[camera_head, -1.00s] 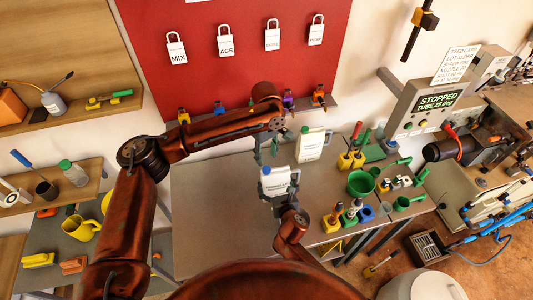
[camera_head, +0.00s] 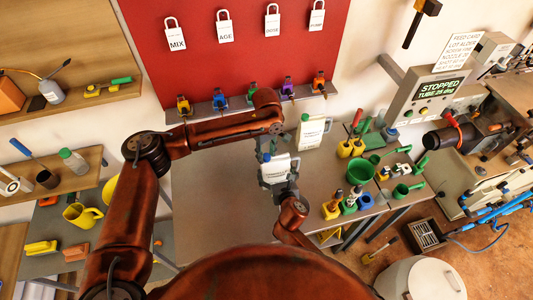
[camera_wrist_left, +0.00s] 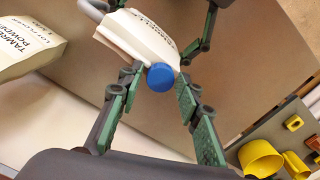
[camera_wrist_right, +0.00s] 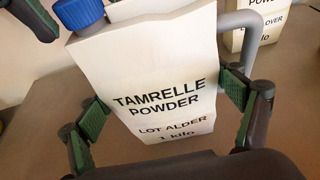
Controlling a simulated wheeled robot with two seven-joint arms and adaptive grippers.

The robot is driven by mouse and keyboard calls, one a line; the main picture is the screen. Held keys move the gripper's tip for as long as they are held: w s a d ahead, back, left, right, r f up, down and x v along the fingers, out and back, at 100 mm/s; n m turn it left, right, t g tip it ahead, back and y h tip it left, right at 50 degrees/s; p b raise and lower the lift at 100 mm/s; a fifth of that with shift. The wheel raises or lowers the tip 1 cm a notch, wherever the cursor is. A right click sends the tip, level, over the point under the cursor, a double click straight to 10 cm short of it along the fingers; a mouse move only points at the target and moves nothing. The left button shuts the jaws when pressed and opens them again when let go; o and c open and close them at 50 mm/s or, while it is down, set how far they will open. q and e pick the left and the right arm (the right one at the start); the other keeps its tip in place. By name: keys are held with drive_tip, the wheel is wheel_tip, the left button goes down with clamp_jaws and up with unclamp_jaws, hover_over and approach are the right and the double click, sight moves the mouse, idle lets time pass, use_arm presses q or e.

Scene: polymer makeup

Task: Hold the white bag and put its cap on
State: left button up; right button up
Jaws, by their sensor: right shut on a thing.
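The white bag (camera_head: 280,168), labelled Tamrelle Powder, is held by my right gripper (camera_head: 282,188) above the bench. The right wrist view shows the green-padded fingers on both sides of the bag (camera_wrist_right: 165,90). The blue cap (camera_wrist_right: 78,12) sits at the bag's top corner. Whether it is threaded or only resting cannot be told. My left gripper (camera_head: 266,148) is just above that corner. In the left wrist view its fingers are apart, one on either side of the blue cap (camera_wrist_left: 160,77), with gaps showing. Part of the cap is hidden in the head view.
Another white bag (camera_head: 311,132) with a green cap stands behind on the bench. A green bucket (camera_head: 361,171) and several small coloured tools are to the right. The bench (camera_head: 215,215) is clear at left. A red board (camera_head: 245,60) and tool rail stand behind.

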use_arm(q)
clamp_jaws()
drive_tip(key=m, duration=1.4)
drive_tip(key=shift+m, duration=0.4)
drive_tip(key=m, duration=0.7)
drive_tip(key=shift+m, duration=0.4)
drive_tip(key=m, duration=0.8)
drive_tip(key=shift+o, duration=1.9)
unclamp_jaws()
wheel_tip(320, 180, up, 12)
